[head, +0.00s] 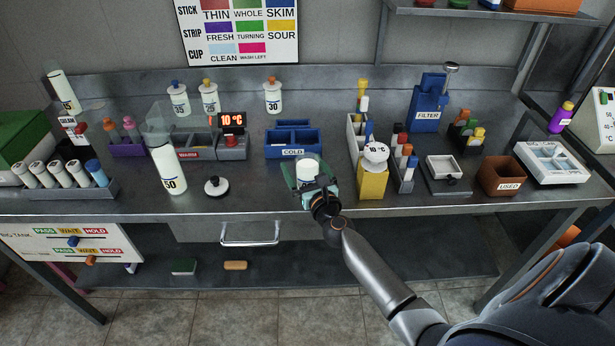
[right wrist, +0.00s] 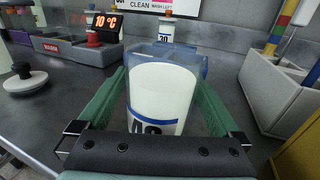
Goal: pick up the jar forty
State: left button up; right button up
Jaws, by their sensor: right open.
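A white jar (head: 307,169) with a blue band stands near the bench's front edge, in front of the blue COLD tray. In the right wrist view the jar (right wrist: 157,100) is upright between my fingers; its label is partly hidden by the gripper, and the top of a 4 shows. My right gripper (head: 312,180) is open, with one green finger on each side of the jar. In the right wrist view the gripper (right wrist: 157,105) shows a small gap at the right finger; contact on the left is unclear. My left gripper is not in view.
The blue COLD tray (head: 292,138) stands just behind the jar. A yellow block with a white round timer (head: 375,155) is close on the right. A black-knobbed white lid (head: 216,186) and the jar marked 50 (head: 170,172) are on the left.

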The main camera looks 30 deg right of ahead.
jog(key=shift+r, duration=0.1)
grip_shut()
dwell(0.6)
